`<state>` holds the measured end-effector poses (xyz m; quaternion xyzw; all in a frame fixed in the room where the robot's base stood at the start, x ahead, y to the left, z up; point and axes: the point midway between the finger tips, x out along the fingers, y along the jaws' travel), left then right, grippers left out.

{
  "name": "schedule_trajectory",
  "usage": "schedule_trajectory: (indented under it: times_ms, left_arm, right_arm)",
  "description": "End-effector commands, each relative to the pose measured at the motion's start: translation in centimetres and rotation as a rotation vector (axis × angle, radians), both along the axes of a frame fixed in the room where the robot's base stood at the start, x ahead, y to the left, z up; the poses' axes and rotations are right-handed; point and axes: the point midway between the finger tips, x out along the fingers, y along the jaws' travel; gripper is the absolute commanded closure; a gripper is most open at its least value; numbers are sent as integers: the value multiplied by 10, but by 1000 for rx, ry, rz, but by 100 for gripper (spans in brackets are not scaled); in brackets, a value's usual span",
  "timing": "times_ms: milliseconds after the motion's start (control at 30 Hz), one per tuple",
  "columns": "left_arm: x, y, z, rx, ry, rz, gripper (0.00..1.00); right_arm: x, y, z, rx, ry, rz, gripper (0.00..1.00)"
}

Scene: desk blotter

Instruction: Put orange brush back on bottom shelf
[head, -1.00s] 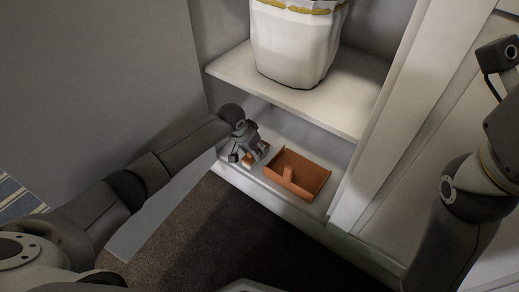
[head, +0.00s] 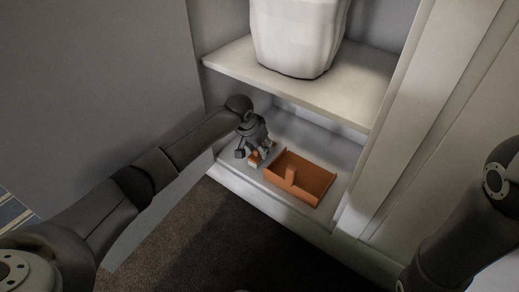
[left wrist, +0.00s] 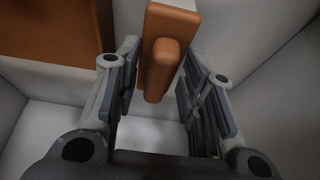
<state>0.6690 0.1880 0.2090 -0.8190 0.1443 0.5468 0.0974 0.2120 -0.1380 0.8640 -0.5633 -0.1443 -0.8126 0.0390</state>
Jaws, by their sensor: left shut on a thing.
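The orange brush (head: 254,158) is at the left end of the bottom shelf (head: 331,143), beside an orange dustpan-like tray. My left gripper (head: 257,151) is over the brush and shut on it. In the left wrist view the brush's orange handle (left wrist: 160,62) shows between the fingers of my left gripper (left wrist: 156,85), with a pale part at its top. In the head view the gripper partly hides the brush, and I cannot tell whether it touches the shelf. My right gripper is out of view.
The open orange dustpan-like tray (head: 318,183) sits right of the brush; it also shows in the left wrist view (left wrist: 45,30). The upper shelf (head: 235,68) is overhead, holding a white bin or bag (head: 297,38). A cabinet side wall stands right of the tray.

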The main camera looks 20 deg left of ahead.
Motion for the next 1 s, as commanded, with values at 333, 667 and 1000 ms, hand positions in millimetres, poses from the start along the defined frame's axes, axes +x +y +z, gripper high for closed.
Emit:
schedule_trajectory:
  times_ms: [333, 667, 1000]
  left_arm:
    - [0, 0, -2, 0, 0, 0, 61]
    - [0, 0, -2, 0, 0, 0, 42]
    - [-2, 1, 10, 0, 0, 0, 42]
  right_arm:
    - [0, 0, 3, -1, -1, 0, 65]
    - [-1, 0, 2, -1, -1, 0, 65]
    - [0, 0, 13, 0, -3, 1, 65]
